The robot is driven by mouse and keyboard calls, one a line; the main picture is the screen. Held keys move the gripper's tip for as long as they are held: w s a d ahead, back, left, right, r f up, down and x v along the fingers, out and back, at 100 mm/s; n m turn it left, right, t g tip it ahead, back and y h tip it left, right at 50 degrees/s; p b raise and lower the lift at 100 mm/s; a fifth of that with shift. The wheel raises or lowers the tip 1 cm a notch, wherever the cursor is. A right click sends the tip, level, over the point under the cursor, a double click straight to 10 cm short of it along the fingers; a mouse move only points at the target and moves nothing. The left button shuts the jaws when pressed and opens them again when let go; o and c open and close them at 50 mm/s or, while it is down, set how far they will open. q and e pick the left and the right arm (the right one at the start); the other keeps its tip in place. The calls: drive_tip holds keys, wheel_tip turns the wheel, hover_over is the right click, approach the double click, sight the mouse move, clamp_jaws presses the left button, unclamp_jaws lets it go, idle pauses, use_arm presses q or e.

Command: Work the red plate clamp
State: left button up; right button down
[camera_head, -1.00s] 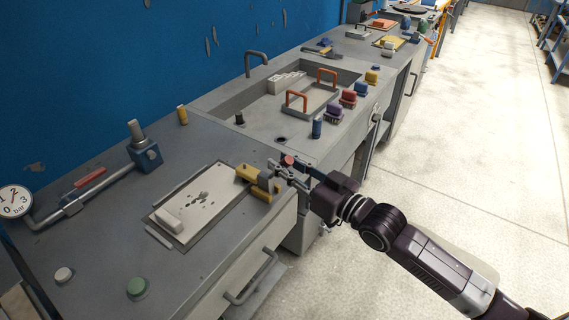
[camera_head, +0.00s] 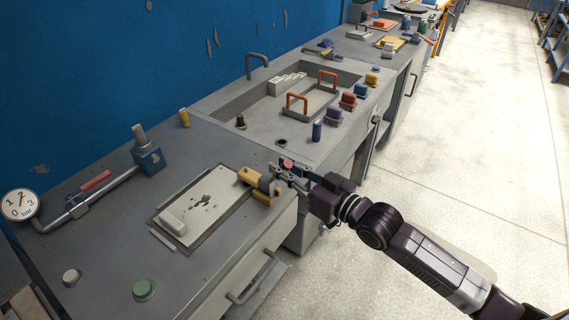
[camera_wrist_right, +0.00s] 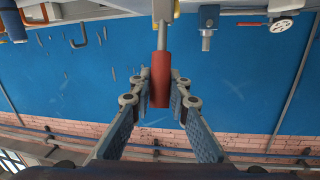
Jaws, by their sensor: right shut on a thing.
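The plate clamp has a yellow body (camera_head: 258,182) at the right end of a pale plate (camera_head: 205,203) on the near bench. Its red handle (camera_head: 286,163) shows at my right gripper (camera_head: 283,173), just beyond the bench's front edge. In the right wrist view the red handle (camera_wrist_right: 160,82) stands between the two fingers of my right gripper (camera_wrist_right: 160,76), which are shut on it. A metal rod joins the handle to the clamp, whose yellow part shows only at the top edge there. My left gripper is not in view.
A gauge (camera_head: 20,205) and a pipe with a red lever (camera_head: 96,182) lie left of the plate. A sink (camera_head: 235,108) and several coloured knobs are beyond the clamp. The floor at right is clear.

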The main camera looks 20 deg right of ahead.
drive_tip(key=shift+r, duration=0.15)
drive_tip(key=c, duration=1.8)
unclamp_jaws()
drive_tip(key=v, duration=1.1)
drive_tip(key=shift+s+d, duration=0.2)
drive_tip(key=shift+s, duration=0.15)
